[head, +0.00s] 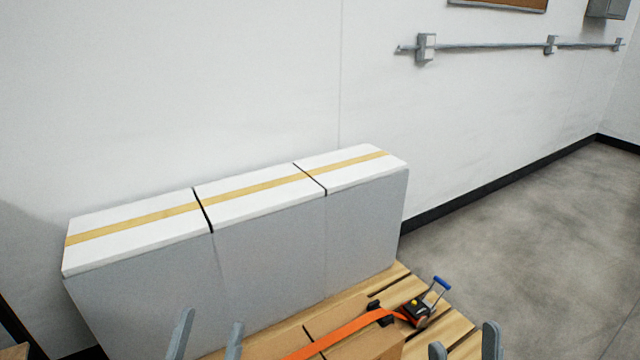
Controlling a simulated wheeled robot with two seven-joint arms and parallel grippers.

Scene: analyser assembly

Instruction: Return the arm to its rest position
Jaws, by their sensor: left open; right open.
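Only the fingertips of my grippers show, at the bottom edge of the head view. My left gripper (207,340) has two grey fingers standing apart in front of the white boxes, with nothing seen between them. My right gripper (465,345) shows two grey fingertips apart near the right end of the wooden pallet, also with nothing seen between them. Both are open. The rest of both arms is out of view below.
Three white boxes (262,200) with yellow tape stand in a row against the wall. In front, an orange strap (345,330) with a blue-handled ratchet (418,308) crosses cardboard boxes (370,346) on a wooden pallet (400,290). Bare floor (520,230) lies to the right.

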